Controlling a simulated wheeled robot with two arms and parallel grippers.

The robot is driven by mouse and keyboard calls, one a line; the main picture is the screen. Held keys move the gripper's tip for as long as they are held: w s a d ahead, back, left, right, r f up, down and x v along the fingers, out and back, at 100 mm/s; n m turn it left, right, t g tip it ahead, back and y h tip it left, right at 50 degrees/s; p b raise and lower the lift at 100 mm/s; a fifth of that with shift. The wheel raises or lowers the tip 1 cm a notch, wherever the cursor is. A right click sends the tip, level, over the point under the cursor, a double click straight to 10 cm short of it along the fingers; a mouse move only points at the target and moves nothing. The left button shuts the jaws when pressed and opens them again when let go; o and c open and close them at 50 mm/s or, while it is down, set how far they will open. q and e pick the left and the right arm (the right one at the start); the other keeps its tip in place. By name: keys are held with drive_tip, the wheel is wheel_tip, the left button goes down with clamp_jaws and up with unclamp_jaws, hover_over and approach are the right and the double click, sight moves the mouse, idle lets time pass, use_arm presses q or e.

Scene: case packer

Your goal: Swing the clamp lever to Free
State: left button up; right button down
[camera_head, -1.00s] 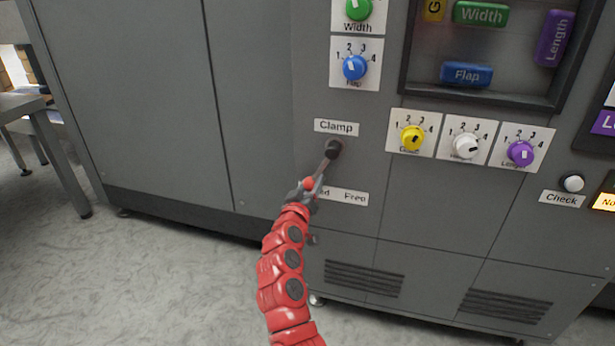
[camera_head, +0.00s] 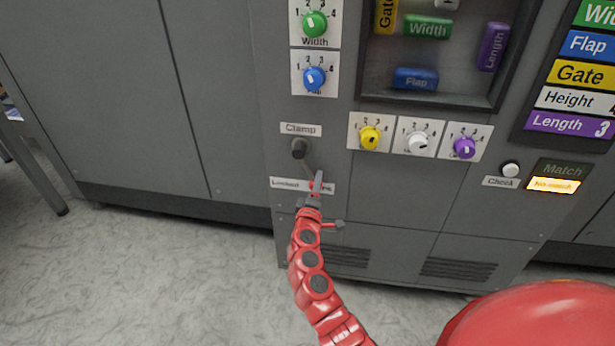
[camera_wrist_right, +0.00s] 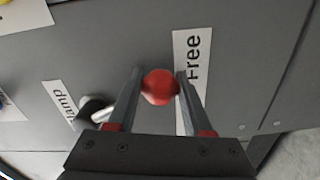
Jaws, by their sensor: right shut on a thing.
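The clamp lever has a dark round pivot (camera_head: 299,148) under the "Clamp" label on the grey machine front. Its thin arm slants down and to the right from the pivot and ends in a red ball knob (camera_wrist_right: 160,87). My right gripper (camera_head: 316,186) is shut on this knob, with one finger on each side of it in the wrist view. The Locked/Free label (camera_head: 286,184) lies behind, and my gripper partly covers its Free end. In the wrist view the word "Free" (camera_wrist_right: 193,62) shows beside the knob. My left gripper is not in view.
Yellow (camera_head: 369,138), white (camera_head: 418,142) and purple (camera_head: 464,147) dials sit right of the pivot. Green and blue dials sit above. A Check button (camera_head: 510,169) and a lit "No match" sign (camera_head: 553,185) are further right. Open floor lies below left.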

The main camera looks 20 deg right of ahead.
drive_tip(key=shift+s+d+r+n+p, duration=0.45)
drive_tip(key=shift+d+r+n+p, duration=0.25)
drive_tip(key=shift+n+p, duration=0.35)
drive_tip(key=shift+a, duration=0.1)
drive_tip(key=shift+c, duration=1.8)
unclamp_jaws()
drive_tip(key=shift+a, duration=0.1)
drive_tip(key=shift+o, duration=0.3)
drive_tip(key=shift+f, duration=0.1)
drive_tip(key=v, duration=1.7)
drive_tip(key=shift+s, duration=0.2)
